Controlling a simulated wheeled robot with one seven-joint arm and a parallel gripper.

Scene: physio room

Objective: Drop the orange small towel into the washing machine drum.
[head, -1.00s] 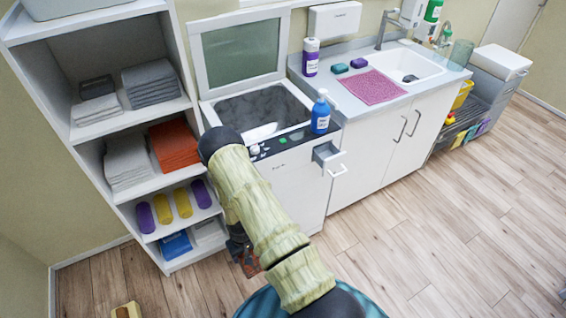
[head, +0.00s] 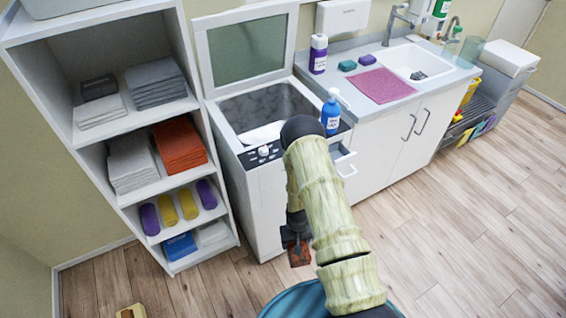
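The washing machine (head: 252,205) is a white top-loader with its lid raised. Its grey drum (head: 275,100) is open to view from above. Folded orange towels (head: 179,146) lie stacked on a shelf to its left. My gripper (head: 297,248) hangs low in front of the machine, below the drum opening and partly behind my arm. A small reddish-orange patch shows at its end; I cannot tell if this is a towel or part of the gripper. Its fingers are too small and hidden to read.
The shelf unit (head: 110,210) holds grey towels and rolls. A blue bottle (head: 331,114) stands at the machine's right rim. A small drawer (head: 345,163) sticks out beside it. The counter with a sink (head: 413,62) is further right. The floor at right is clear.

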